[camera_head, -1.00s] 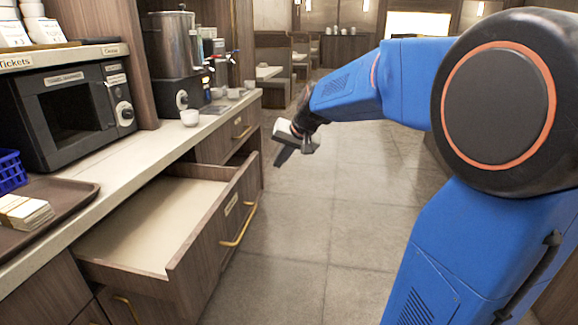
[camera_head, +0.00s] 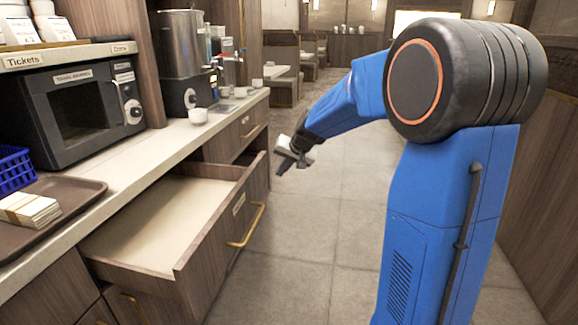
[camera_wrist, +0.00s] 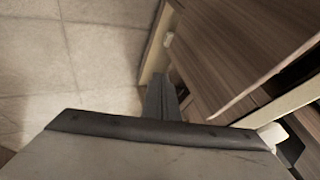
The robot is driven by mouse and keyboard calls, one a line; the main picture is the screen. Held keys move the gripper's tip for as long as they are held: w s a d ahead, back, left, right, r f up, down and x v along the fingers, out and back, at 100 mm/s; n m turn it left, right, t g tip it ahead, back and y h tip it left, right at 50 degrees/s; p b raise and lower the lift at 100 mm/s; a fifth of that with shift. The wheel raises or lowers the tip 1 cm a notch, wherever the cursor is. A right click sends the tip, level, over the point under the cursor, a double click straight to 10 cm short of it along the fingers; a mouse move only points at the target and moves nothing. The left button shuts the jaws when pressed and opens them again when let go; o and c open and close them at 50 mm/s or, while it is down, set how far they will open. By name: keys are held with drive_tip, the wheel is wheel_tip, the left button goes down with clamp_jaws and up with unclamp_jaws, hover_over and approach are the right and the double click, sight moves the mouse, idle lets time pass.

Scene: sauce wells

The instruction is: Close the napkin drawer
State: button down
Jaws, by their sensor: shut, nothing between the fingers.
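An open wooden drawer (camera_head: 150,236) with a pale, empty inside stands pulled out from under the counter in the head view. Its front has a brass handle (camera_head: 247,226) and a small label too small to read. My gripper (camera_head: 283,166) is shut and empty, out over the aisle beyond the drawer's far front corner, apart from it in the head view. In the wrist view my fingers (camera_wrist: 162,97) lie together beside wooden cabinet fronts. I cannot tell there whether they touch anything.
Another drawer (camera_head: 246,132) with a brass handle sits higher, farther along. The counter (camera_head: 125,170) bears a microwave (camera_head: 85,105), a brown tray (camera_head: 85,190) with napkin-like stacks (camera_head: 28,209), a blue basket (camera_head: 14,172) and cups. The tiled floor (camera_head: 300,240) is clear.

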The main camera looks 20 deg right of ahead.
drive_tip(key=shift+w+a+r, duration=0.1)
drive_tip(key=shift+w+a, duration=0.3)
drive_tip(key=shift+a, duration=0.2)
drive_tip(key=shift+w+a, duration=0.4)
drive_tip(key=shift+a, duration=0.2)
drive_tip(key=shift+a, duration=0.1)
drive_tip(key=w+a, duration=1.2)
drive_tip(key=a, duration=0.5)
drive_tip(key=shift+w+a, duration=0.2)
drive_tip(key=shift+w, duration=0.2)
